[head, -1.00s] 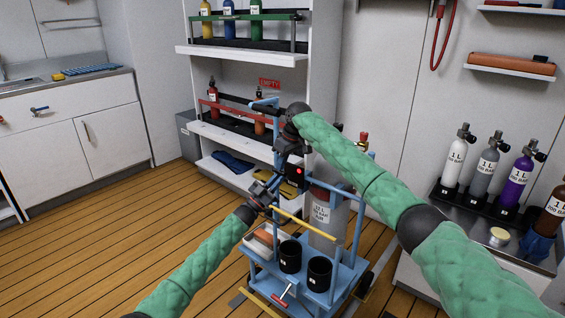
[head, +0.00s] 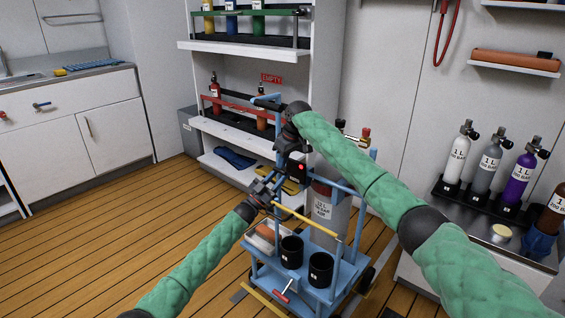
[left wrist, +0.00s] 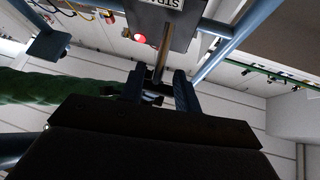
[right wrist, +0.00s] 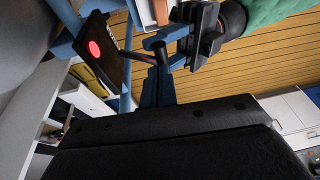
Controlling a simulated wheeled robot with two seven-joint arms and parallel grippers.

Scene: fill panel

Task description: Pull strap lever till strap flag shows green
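The strap box is a dark box on the blue trolley (head: 340,272), beside a grey cylinder (head: 325,205). Its round strap flag (head: 301,167) shows red, also in the right wrist view (right wrist: 94,49). The strap lever (right wrist: 138,56) is a thin rod sticking out of the box. My right gripper (right wrist: 157,70) has its fingers close together at the lever's outer end and appears shut on it. My left gripper (left wrist: 159,85) is open close by, its fingers apart, with the rod (left wrist: 162,58) seen between them. The exact contact is partly hidden.
Two black cups (head: 320,270) stand on the trolley's lower deck, near a red-handled bar (head: 283,292). A white shelf (head: 235,140) with bottles stands behind. A counter with several small cylinders (head: 490,160) is at right. Wooden floor (head: 100,240) is clear at left.

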